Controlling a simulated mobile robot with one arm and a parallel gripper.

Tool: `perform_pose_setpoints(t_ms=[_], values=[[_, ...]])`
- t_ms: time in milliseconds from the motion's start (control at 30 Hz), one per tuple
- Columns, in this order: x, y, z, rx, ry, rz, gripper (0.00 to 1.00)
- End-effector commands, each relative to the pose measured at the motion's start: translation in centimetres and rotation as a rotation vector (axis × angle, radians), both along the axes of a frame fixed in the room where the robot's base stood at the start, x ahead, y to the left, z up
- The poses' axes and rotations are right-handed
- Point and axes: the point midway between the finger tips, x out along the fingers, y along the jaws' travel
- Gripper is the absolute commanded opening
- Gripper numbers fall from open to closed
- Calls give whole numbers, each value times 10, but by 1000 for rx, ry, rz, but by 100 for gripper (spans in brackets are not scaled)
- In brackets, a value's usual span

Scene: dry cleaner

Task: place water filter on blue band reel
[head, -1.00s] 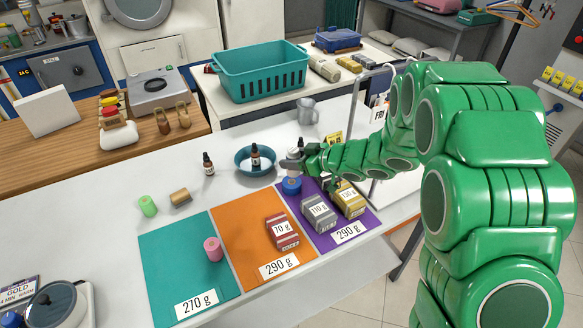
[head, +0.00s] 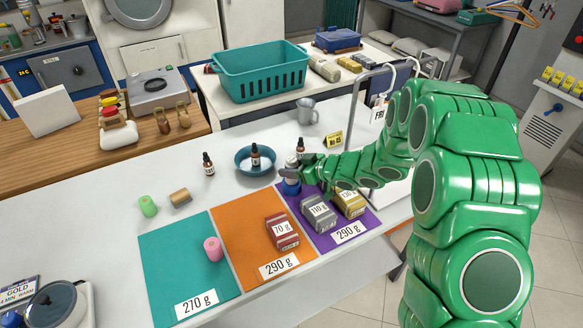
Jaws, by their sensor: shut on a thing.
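The blue band reel (head: 292,188) stands at the upper left corner of the purple mat (head: 327,240). My gripper (head: 290,173) is right above it, shut on a small pale grey and white thing, which looks like the water filter (head: 292,159). The filter is upright over the reel. The gripper's fingers hide its lower part, so I cannot tell whether it touches the reel.
Grey (head: 318,213) and gold (head: 348,203) packs lie on the purple mat. A red pack (head: 282,231) is on the orange mat, a pink cylinder (head: 213,249) on the teal mat.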

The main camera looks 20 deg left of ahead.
Motion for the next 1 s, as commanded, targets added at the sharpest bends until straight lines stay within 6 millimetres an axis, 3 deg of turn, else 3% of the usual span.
perform_pose_setpoints(t_ms=[300, 333, 500, 867, 1000], values=[[0, 0, -3, 0, -1, 1, 15], [0, 0, -3, 0, -1, 1, 51], [0, 0, -3, 0, -1, 1, 74], [0, 0, 1, 0, 0, 0, 74], [-2, -11, 5, 0, 0, -1, 74]])
